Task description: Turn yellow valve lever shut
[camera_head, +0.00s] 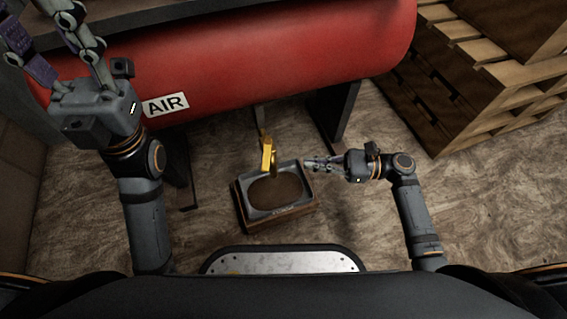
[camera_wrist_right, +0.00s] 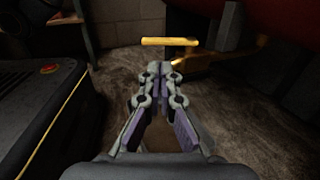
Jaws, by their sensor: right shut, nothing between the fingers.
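The yellow valve lever (camera_head: 267,153) is beneath the red air tank (camera_head: 270,50), near the centre of the head view. In the right wrist view the lever (camera_wrist_right: 170,41) appears as a level bar just beyond my fingertips, with the brass-coloured valve body (camera_wrist_right: 187,63) behind and to its right. My right gripper (camera_head: 308,163) is shut and empty, pointing left at the lever from its right side. A small gap seems to remain between them. In the wrist view its fingertips (camera_wrist_right: 159,69) meet just below the bar. My left gripper (camera_head: 38,20) is raised at the upper left, fingers spread.
A square tray (camera_head: 299,205) with a dark brown round area in it stands on the floor below the valve. Dark tank legs (camera_head: 338,118) stand close by. Wooden pallets (camera_head: 470,90) are stacked at the upper right. Floor to the right of my right arm is clear.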

